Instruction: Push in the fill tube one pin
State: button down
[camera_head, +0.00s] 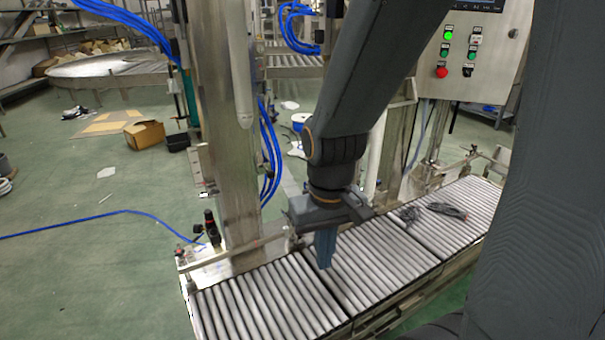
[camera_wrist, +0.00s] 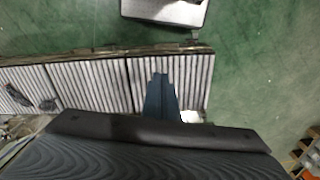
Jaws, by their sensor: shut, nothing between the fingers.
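A white upright tube (camera_head: 240,75) with a rounded lower end hangs beside the steel column at the upper left of centre in the head view. A second pale tube (camera_head: 376,155) stands partly hidden behind my arm. I cannot tell which is fill tube one, and I cannot make out its pin. My gripper (camera_head: 325,264) is shut and empty, its blue-grey fingers pointing down over the roller conveyor (camera_head: 265,310). It is lower than the left tube's end and to its right in the picture. The wrist view shows the shut fingertips (camera_wrist: 160,76) over the rollers.
The steel column (camera_head: 232,180) rises at the conveyor's far side, with blue hoses (camera_head: 268,150) beside it. A dark cable bundle (camera_head: 447,210) lies on the rollers to the right. A control box (camera_head: 480,50) stands at the upper right. Green floor is open at the left.

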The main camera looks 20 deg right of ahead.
jog(key=w+d+f+m+t+b, duration=0.3)
jog(key=w+f+b, duration=0.15)
jog(key=w, duration=0.35)
jog(key=m+t+y+b, duration=0.3)
jog(key=m+t+b, duration=1)
jog(key=t+b, duration=0.1)
send_near(271, 176)
jog(key=w, duration=0.2)
jog(key=w+b, duration=0.1)
jog(key=w, duration=0.1)
jog(key=w+a, duration=0.1)
jog(key=w, duration=0.1)
jog(key=shift+w+f, duration=0.15)
jog(key=shift+f, duration=0.05)
